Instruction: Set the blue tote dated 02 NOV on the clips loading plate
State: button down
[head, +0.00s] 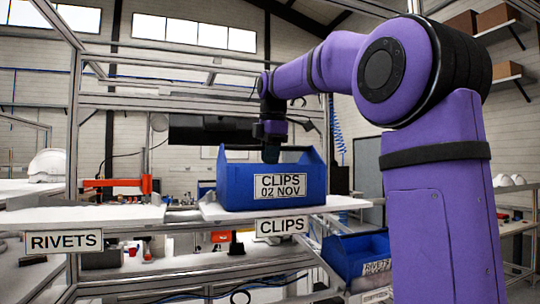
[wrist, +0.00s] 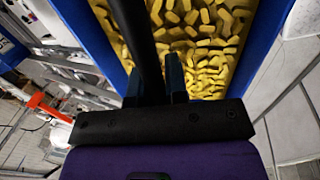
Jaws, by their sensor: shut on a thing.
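The blue tote (head: 235,192) with the label CLIPS 02 NOV sits at the clips loading plate (head: 345,203), above the CLIPS sign. It looks level, with its base at the plate surface; whether it bears fully on it I cannot tell. My gripper (head: 271,150) is over the tote's middle, shut on its handle. In the wrist view the gripper (wrist: 165,85) is around the dark handle bar (wrist: 132,25), with yellow pieces (wrist: 205,45) in the tote below. The fingertips are partly hidden by the tote in the head view.
A second blue tote (head: 345,252) with a tilted label, apparently RIVETS, stands lower right. The rivets plate (head: 80,215) on the left, above the RIVETS sign (head: 63,241), is bare. Frame posts (head: 73,130) stand around. A white helmet shell (head: 47,165) is at far left.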

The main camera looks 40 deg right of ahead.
jog(key=c, duration=1.1)
grip_release()
jog(key=shift+o, duration=0.2)
notch_tip(320, 180, up, 10)
jog(key=s, duration=0.2)
jog(key=shift+a+r, duration=0.25)
jog(key=shift+a, duration=0.05)
jog(key=s+a+f+m+t, duration=0.1)
jog(key=s+a+f+m, duration=0.3)
jog(key=s+f, duration=0.4)
jog(key=s+a+f+m+t, duration=0.1)
jog(key=s+a+f+m, duration=0.3)
jog(key=f, duration=1)
jog(key=s+a+f+m+t, duration=0.1)
jog(key=s+a+f+m, duration=0.4)
jog(key=s+f, duration=0.6)
jog(key=shift+s+f+m+y, duration=0.25)
jog(key=shift+s+m+y, duration=0.05)
jog(key=shift+s+m, duration=0.6)
